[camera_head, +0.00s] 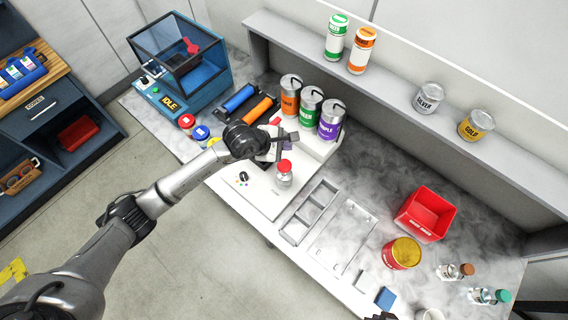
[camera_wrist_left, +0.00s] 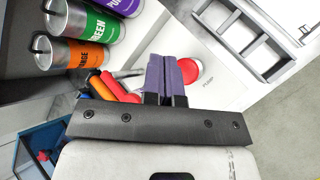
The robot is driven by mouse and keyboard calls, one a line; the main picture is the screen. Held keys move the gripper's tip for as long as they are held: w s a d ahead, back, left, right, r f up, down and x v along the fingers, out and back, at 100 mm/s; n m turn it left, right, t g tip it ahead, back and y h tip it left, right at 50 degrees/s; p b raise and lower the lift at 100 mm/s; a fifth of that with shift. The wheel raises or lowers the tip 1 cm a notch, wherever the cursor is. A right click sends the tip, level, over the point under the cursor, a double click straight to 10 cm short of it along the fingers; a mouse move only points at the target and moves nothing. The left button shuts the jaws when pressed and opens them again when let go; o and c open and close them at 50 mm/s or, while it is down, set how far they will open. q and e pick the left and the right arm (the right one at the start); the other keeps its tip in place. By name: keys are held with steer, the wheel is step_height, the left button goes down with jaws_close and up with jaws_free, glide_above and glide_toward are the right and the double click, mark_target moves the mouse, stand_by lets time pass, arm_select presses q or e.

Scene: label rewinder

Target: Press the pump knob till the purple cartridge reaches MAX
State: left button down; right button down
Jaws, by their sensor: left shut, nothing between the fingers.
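The pump knob (camera_head: 284,165) is a red cap on a short clear and metal body on the white panel. It also shows as a red disc in the left wrist view (camera_wrist_left: 190,70), partly hidden behind my fingers, beside the word PUMP. The purple cartridge (camera_head: 330,120) stands upright at the right end of a row of cartridges; its top also shows in the left wrist view (camera_wrist_left: 122,6). No fill level or MAX mark is readable. My left gripper (camera_head: 283,144) is shut and empty, close to the knob; contact cannot be told. Its fingertips (camera_wrist_left: 170,75) point toward the panel.
The green cartridge (camera_head: 311,106) and orange cartridge (camera_head: 290,96) stand beside the purple one. Blue and orange rollers (camera_head: 258,109) lie left of them. An empty grey tray (camera_head: 309,211), a red bin (camera_head: 426,213) and a red-gold can (camera_head: 402,253) are to the right.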

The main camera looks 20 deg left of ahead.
arm_select(q)
steer(key=shift+s+m, duration=0.1)
steer(key=shift+m, duration=0.3)
steer(key=shift+f, duration=0.15)
steer(key=b, duration=0.5)
glide_above(284, 166)
step_height(284, 166, down, 8)
steer(key=shift+d+r, duration=0.1)
steer(key=shift+r, duration=0.15)
steer(key=shift+f+b, duration=0.45)
steer(key=shift+f, duration=0.1)
stand_by(0.8)
stand_by(0.6)
steer(key=shift+f, duration=0.1)
